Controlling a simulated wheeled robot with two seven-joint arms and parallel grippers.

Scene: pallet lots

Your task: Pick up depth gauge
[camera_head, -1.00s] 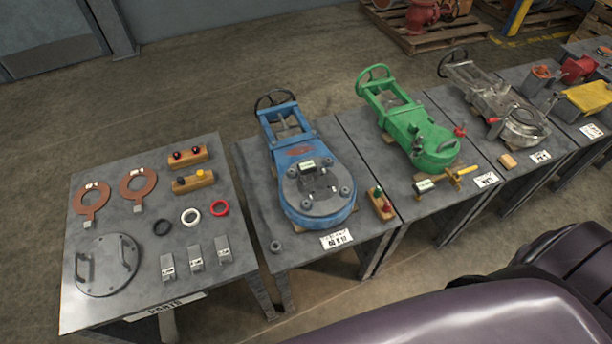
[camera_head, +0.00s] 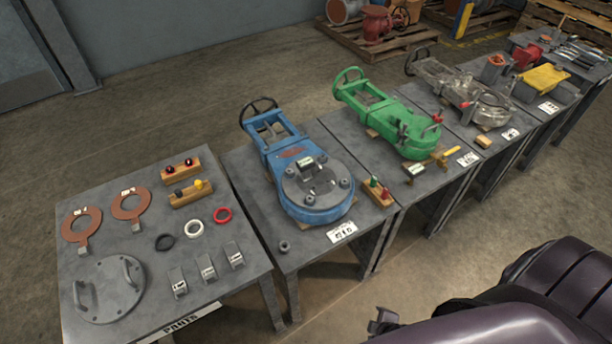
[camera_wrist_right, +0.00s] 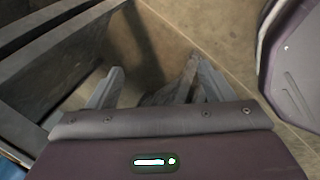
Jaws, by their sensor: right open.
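A yellow T-shaped tool (camera_head: 445,157), which looks like the depth gauge, lies at the front of the table with the green valve (camera_head: 412,128). It is small, and its markings cannot be read. A small pale-topped block (camera_head: 414,169) lies just left of it. In the right wrist view my right gripper (camera_wrist_right: 160,70) is open, with bare floor and table legs beyond its fingers and nothing between them. In the head view a dark part of my right arm (camera_head: 383,320) shows low, in front of the tables and well short of the tool. My left gripper is out of view.
A blue valve (camera_head: 308,180) fills the table left of the green one. A parts table (camera_head: 150,160) stands far left with rings, blocks and a round cover. A grey metal valve (camera_head: 465,90) is to the right. Floor in front of the tables is clear.

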